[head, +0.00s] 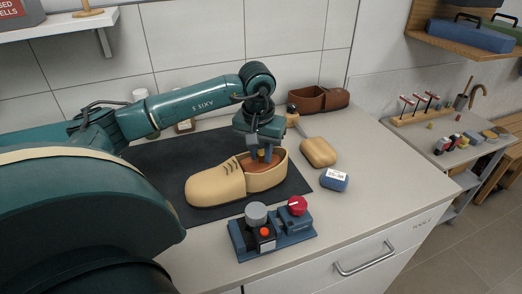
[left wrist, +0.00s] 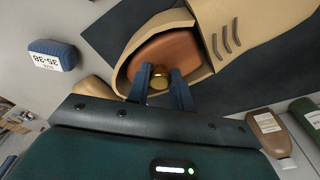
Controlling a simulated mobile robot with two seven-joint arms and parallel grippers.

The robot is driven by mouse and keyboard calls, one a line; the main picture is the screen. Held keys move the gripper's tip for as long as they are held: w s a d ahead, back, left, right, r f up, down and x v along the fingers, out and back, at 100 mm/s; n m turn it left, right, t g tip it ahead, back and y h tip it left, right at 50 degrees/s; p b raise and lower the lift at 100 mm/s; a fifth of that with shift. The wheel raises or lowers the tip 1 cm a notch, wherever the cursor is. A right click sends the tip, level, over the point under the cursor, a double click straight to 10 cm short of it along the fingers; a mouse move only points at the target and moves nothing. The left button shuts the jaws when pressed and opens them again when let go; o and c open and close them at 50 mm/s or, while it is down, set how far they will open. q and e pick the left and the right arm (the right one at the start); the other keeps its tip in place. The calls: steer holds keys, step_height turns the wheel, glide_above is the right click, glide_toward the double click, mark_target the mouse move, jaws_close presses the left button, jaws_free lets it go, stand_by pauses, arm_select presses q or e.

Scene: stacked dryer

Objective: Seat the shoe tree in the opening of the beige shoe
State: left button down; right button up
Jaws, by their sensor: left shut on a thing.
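The beige shoe (head: 215,186) lies on a dark mat (head: 180,160), toe to the left and opening to the right. It also shows in the left wrist view (left wrist: 235,25). The reddish-brown shoe tree (left wrist: 165,48) is inside the opening, with the shoe's rim around it. Its brass knob (left wrist: 158,76) sits between my left gripper's fingers. My left gripper (head: 263,155) points down into the opening and is shut on the knob; it also shows in the left wrist view (left wrist: 160,88). How deep the tree sits is hidden. My right gripper is not in view.
A control box (head: 270,238) with knobs stands in front. A brown shoe (head: 322,99) is behind. The counter's right end is clear.

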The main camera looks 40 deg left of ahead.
mark_target(259, 166)
arm_select(q)
steer(key=shift+f, duration=0.2)
steer(key=c, duration=1.2)
jaws_free()
steer(key=shift+c, duration=0.2)
steer(key=shift+r, duration=0.1)
step_height(259, 166, up, 12)
steer(key=s, duration=0.1)
steer(key=shift+s+d+b, duration=0.15)
steer(key=shift+d+b, duration=0.1)
steer(key=shift+b, duration=0.15)
